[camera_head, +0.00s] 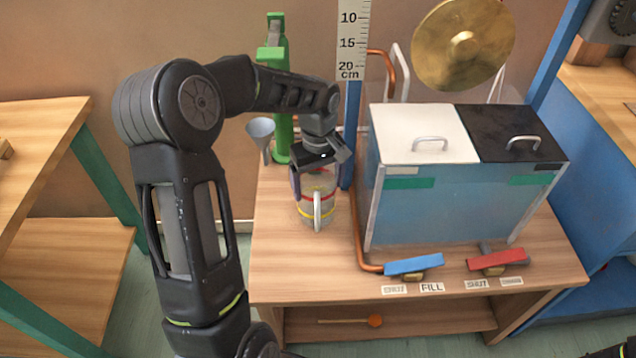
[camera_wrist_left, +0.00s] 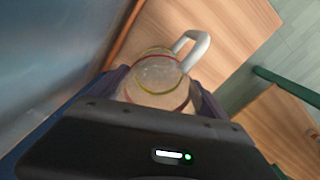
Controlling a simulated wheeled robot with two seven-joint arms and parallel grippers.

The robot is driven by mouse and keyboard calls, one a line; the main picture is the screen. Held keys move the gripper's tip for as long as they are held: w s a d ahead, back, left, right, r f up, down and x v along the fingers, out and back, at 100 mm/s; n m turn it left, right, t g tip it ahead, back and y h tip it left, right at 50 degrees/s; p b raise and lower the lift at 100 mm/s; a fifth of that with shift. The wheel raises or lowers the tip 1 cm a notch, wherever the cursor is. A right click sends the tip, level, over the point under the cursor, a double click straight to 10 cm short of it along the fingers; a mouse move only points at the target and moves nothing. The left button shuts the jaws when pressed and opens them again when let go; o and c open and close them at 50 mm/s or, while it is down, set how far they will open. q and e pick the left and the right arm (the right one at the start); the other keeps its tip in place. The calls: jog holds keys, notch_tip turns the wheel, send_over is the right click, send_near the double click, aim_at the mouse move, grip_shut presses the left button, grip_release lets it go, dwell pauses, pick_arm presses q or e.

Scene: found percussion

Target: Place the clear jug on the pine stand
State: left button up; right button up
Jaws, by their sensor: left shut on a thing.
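The clear jug (camera_head: 318,205) has red and yellow bands and a white handle. It is upright at the left part of the wooden table. My left gripper (camera_head: 318,178) is above it and shut on its upper part. The jug also shows in the left wrist view (camera_wrist_left: 160,75), between the fingers, with its handle toward the upper right. Whether the jug touches the tabletop is hard to tell. No piece is clearly recognisable as the pine stand; a wooden bench (camera_head: 40,125) stands at the left.
A tank (camera_head: 455,210) with white and black lids stands right of the jug, with a copper pipe (camera_head: 358,235) between. A blue lever (camera_head: 413,264) and a red lever (camera_head: 497,259) are at the table's front. A green post (camera_head: 281,135) and a funnel (camera_head: 261,133) are behind.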

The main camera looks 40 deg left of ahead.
pick_arm(q)
jog(key=shift+f, duration=0.15)
jog(key=o, duration=1.8)
jog(key=shift+o, duration=0.2)
notch_tip(320, 180, up, 12)
jog(key=p, duration=0.1)
jog(key=shift+r+p, duration=0.2)
jog(key=shift+p, duration=0.1)
